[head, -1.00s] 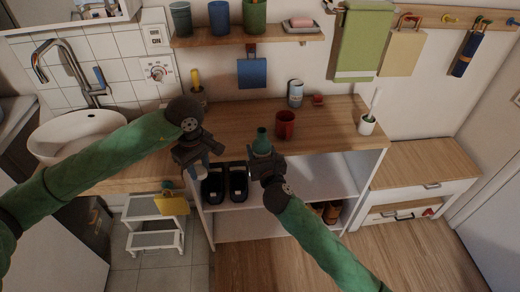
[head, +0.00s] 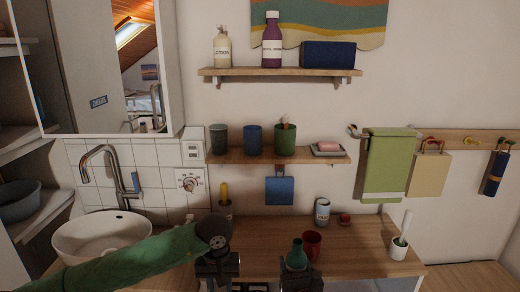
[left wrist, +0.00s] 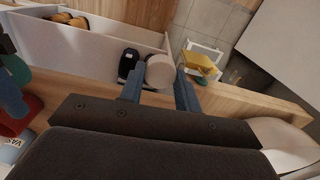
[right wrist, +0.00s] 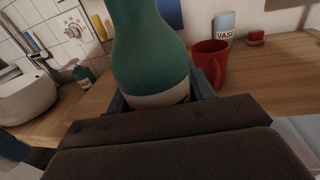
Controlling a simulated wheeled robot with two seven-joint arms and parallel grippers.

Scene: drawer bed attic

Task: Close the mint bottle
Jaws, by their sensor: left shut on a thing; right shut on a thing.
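The mint bottle is a teal-green bottle (head: 296,255) with a pale label; it also fills the upper middle of the right wrist view (right wrist: 150,50). My right gripper (head: 302,281) is shut around its lower part, and the bottle looks upright at the counter's front edge. My left gripper (head: 217,270) is to the left of the bottle, apart from it. In the left wrist view its fingers (left wrist: 160,92) are shut on a round white cap-like piece (left wrist: 160,69). The bottle's mouth is too small to make out in the head view.
A red mug (head: 312,245) stands close beside the bottle. The vase can (head: 322,211) and a small red item (head: 344,219) are behind it. The wooden counter (head: 365,245) is clear to the right, up to a white brush holder (head: 399,249). A sink (head: 100,235) is at left.

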